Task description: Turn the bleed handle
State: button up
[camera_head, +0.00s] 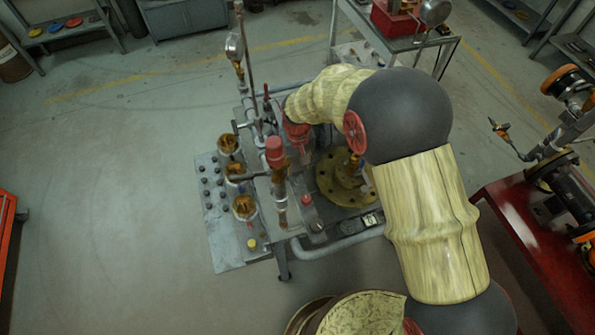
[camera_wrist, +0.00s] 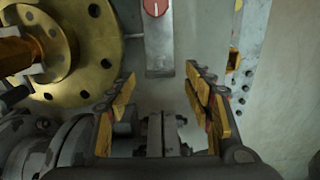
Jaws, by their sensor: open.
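My gripper (camera_wrist: 160,74) is open in the wrist view, with its yellow-padded fingers apart and nothing clearly held. A brass flange (camera_wrist: 84,78) lies to its upper left and also shows in the head view (camera_head: 340,190). A red round knob (camera_wrist: 155,7) on a grey plate (camera_wrist: 159,50) is above the fingertips. Grey metal pipe fittings (camera_wrist: 75,145) lie at the lower left and behind the fingers. I cannot tell which part is the bleed handle. In the head view my arm hides much of the valve stand (camera_head: 215,225).
A red handwheel (camera_head: 355,132) is close to my arm. A pressure gauge (camera_head: 234,46) and red-topped valve (camera_head: 274,152) rise from the stand. A red bench (camera_head: 540,235) with pipework is at the right. Floor to the left is clear.

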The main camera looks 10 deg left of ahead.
aim_at(297, 172)
notch_tip(297, 172, up, 8)
jog(key=shift+r, duration=0.15)
dwell(0.6)
